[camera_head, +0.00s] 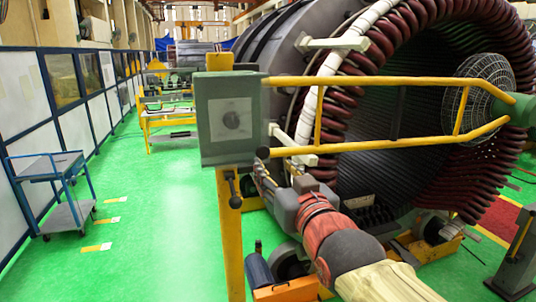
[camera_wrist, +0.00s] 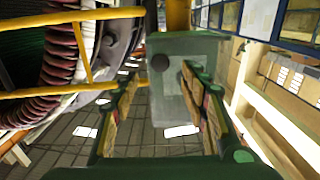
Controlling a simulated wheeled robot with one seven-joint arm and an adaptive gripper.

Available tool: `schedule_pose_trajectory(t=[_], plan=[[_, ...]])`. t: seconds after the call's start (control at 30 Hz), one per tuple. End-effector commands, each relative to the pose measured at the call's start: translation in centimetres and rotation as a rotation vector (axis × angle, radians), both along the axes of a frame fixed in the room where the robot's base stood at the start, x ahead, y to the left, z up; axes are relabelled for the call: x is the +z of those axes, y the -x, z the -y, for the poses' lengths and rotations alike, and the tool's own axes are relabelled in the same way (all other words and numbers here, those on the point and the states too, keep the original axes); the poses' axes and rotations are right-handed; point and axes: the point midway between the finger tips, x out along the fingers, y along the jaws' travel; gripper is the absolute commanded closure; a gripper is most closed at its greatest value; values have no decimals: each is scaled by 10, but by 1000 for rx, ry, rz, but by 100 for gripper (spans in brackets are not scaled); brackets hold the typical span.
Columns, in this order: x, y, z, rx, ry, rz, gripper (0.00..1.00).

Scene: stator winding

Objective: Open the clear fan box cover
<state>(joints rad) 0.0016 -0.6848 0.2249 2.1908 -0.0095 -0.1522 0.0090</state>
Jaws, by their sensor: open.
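The fan box (camera_head: 231,120) is a grey-green box on a yellow post, with a paler square panel and a dark round shape on its front face. I cannot tell the clear cover apart from this face. A dark knob (camera_head: 263,152) sits at the box's lower right corner. In the wrist view the box (camera_wrist: 195,48) is ahead, beyond the fingertips, and the knob (camera_wrist: 160,62) shows between the fingers. My gripper (camera_wrist: 162,85) is open and empty, its two padded fingers apart. In the head view my gripper (camera_head: 263,180) is low and right of the box, partly lost against the machine.
A yellow railing (camera_head: 390,82) runs right from the box in front of the large stator (camera_head: 405,150) with dark red windings. A blue trolley (camera_head: 62,185) stands at the left by the wall panels. The green floor (camera_head: 165,220) between is mostly clear.

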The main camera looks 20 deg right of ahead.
Motion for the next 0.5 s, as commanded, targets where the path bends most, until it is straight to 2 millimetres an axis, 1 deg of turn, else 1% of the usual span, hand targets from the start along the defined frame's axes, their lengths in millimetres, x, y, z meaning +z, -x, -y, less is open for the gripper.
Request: schedule_pose_trajectory(t=[0.17, 0.5], plan=[[3, -14, 0, 0, -1, 7, 55], [3, -61, 0, 0, 0, 7, 55]])
